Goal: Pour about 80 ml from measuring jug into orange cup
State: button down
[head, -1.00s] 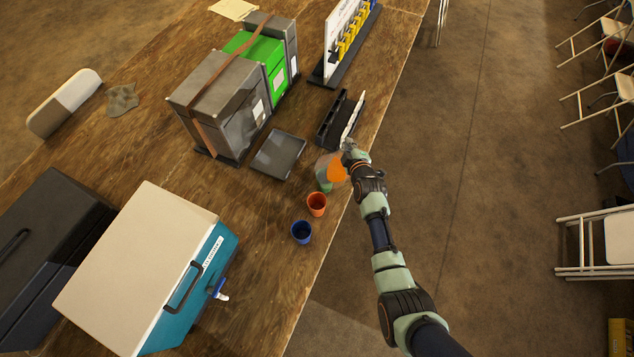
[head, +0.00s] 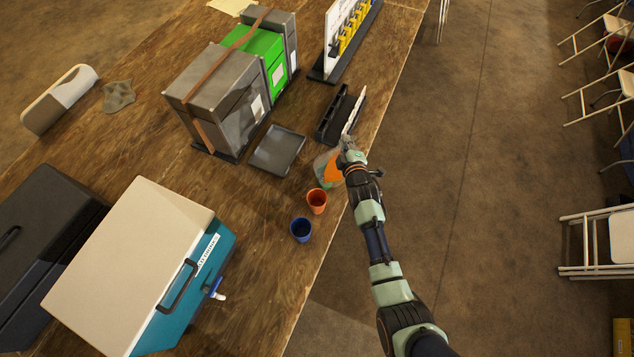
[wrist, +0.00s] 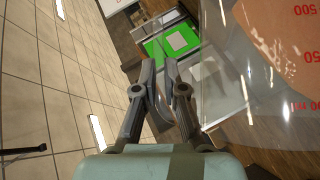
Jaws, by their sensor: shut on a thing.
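The measuring jug (head: 332,172) is clear, with orange liquid in it, and is held at the table's right edge in the head view. In the wrist view the jug (wrist: 222,62) fills the right side, with red scale marks and the liquid at the upper right. My gripper (head: 348,148) is shut on it, seemingly at the handle; the fingers (wrist: 167,82) show in the wrist view. The jug looks tilted, but I cannot tell how far. The orange cup (head: 317,201) stands upright just below the jug in the picture. No stream is visible, and the cup's contents are unclear.
A blue cup (head: 301,230) stands just below the orange cup. A dark tray (head: 277,150) lies left of the jug, and a black rack (head: 337,115) is just above it. A teal cooler (head: 190,290) is at lower left. The table edge runs close on the right.

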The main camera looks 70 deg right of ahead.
jog(key=shift+w+a+b, duration=0.1)
jog(key=shift+a+b, duration=0.15)
jog(key=shift+b, duration=0.4)
jog(key=shift+r, duration=0.1)
jog(key=shift+w+a+n+h+b, duration=0.2)
jog(key=shift+a+n+b, duration=0.15)
jog(key=shift+b, duration=0.7)
jog(key=shift+w+a+n+h+b, duration=0.1)
jog(key=shift+a+n+h+b, duration=0.25)
jog(key=shift+b, duration=0.7)
dwell(0.3)
